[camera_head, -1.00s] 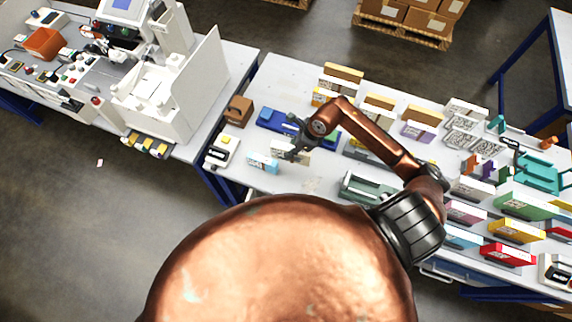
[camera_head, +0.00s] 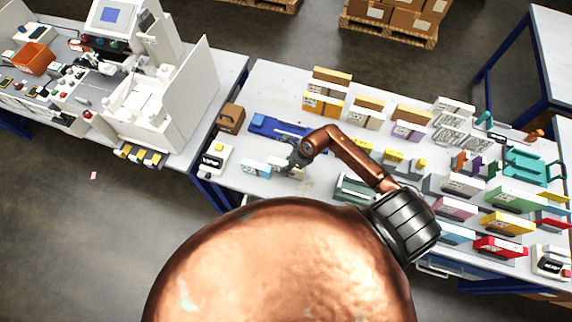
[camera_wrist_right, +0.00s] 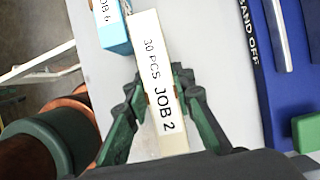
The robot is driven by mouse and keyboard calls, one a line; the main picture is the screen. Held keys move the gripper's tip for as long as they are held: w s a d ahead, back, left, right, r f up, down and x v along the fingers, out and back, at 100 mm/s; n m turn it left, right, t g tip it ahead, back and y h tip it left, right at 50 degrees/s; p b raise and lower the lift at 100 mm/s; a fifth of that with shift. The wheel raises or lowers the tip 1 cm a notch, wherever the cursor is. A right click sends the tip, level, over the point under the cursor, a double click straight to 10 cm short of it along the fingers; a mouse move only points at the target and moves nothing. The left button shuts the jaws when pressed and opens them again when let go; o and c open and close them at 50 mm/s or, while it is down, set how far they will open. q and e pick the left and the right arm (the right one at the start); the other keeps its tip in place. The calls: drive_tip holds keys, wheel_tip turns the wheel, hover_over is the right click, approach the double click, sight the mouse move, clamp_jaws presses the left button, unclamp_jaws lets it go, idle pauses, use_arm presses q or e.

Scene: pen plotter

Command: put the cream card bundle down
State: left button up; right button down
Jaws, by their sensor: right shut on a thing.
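The cream card bundle (camera_wrist_right: 160,85) carries a white label reading "30 PCS JOB 2" and fills the middle of the right wrist view. My right gripper (camera_wrist_right: 155,95) is shut on it, with a dark green-and-black finger on each side. In the head view my right gripper (camera_head: 294,160) is low over the near left part of the white table (camera_head: 237,183), and the bundle is largely hidden there. I cannot tell whether its underside touches the table. My left gripper is not in view.
A light blue bundle (camera_head: 256,168) marked "JOB 6" (camera_wrist_right: 113,30) stands close beside the cream one. The blue band machine (camera_head: 270,125) lies behind it. A white device (camera_head: 213,160) sits at the table's left edge. Several coloured bundles fill the right side.

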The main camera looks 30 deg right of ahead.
drive_tip(key=c, duration=2.1)
unclamp_jaws()
drive_tip(key=shift+f, duration=0.2)
drive_tip(key=o, duration=0.4)
drive_tip(key=shift+o, duration=0.2)
drive_tip(key=shift+r, duration=0.1)
